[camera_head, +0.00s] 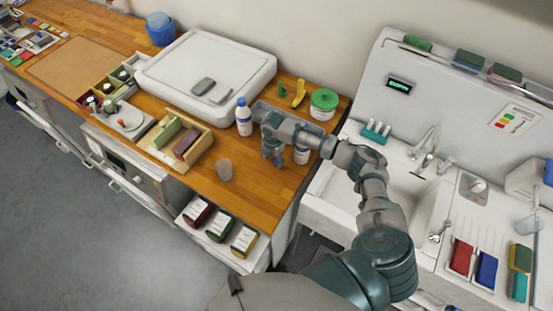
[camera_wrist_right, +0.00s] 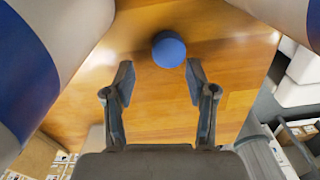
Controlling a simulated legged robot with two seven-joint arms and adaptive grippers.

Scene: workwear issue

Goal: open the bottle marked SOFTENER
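My right gripper (camera_head: 272,158) points down over the wooden counter, between two white bottles with blue markings. In the right wrist view my right gripper (camera_wrist_right: 158,78) is open and empty. A round blue cap (camera_wrist_right: 168,50) shows just beyond and between its fingertips, seemingly on the wood. One bottle (camera_head: 243,118), with a blue cap on, stands upright left of the gripper. The other bottle (camera_head: 301,155) stands right of it, its top hidden by my arm. In the wrist view, large white-and-blue bottle sides fill both upper edges. No label is readable as SOFTENER. My left gripper is not in view.
A grey cup (camera_head: 224,169) stands at the counter's front. A wooden tray (camera_head: 165,160) lies to the left. A green-lidded tub (camera_head: 323,103) and a yellow item (camera_head: 299,93) are behind. The sink (camera_head: 400,185) is at right.

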